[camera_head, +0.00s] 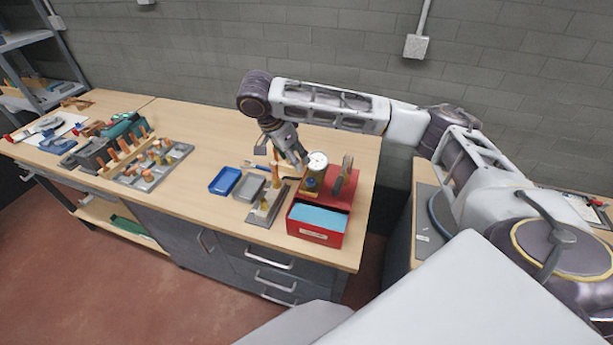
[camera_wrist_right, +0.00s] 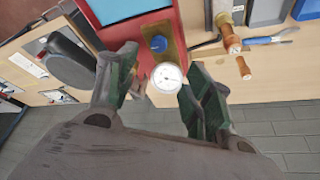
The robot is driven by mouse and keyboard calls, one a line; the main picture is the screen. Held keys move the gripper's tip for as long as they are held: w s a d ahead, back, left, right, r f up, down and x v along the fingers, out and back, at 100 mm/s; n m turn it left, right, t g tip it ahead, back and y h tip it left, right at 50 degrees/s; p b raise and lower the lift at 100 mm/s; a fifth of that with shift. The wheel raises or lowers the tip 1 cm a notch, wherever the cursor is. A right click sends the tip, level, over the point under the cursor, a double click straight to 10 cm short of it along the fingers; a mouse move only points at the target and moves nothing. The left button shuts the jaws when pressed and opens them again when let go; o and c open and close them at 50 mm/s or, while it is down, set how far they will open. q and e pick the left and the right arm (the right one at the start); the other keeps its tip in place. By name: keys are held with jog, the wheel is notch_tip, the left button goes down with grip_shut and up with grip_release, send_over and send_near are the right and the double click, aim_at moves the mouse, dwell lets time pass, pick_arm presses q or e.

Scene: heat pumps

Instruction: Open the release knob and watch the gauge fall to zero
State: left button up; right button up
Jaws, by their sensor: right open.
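A red device (camera_head: 340,193) stands near the right end of the workbench and also shows in the right wrist view (camera_wrist_right: 89,22). A round white-faced gauge (camera_head: 317,159) sits at its back; its needle is too small to read. It also shows in the wrist view (camera_wrist_right: 167,77). The blue release knob (camera_head: 311,183) is beside the gauge on a brass plate (camera_wrist_right: 157,57); it shows in the wrist view too (camera_wrist_right: 158,43). My right gripper (camera_head: 297,157) is open, with the gauge and knob between its finger lines in the wrist view (camera_wrist_right: 162,62). I see no contact. My left gripper is out of view.
A red bin with a blue interior (camera_head: 318,234) is at the device's front. Blue (camera_head: 225,181) and grey (camera_head: 248,189) trays and a grey plate with copper fittings (camera_head: 265,211) lie to the left. Further left are a manifold and tools. A block wall (camera_head: 200,60) stands behind.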

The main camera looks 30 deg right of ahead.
aim_at(310, 180)
jog(key=shift+s+d+r, duration=0.1)
jog(key=shift+s, duration=0.05)
jog(key=shift+f, duration=0.2)
dwell(0.3)
jog(key=shift+x, duration=6.75)
jog(key=shift+r, duration=0.1)
jog(key=c, duration=1)
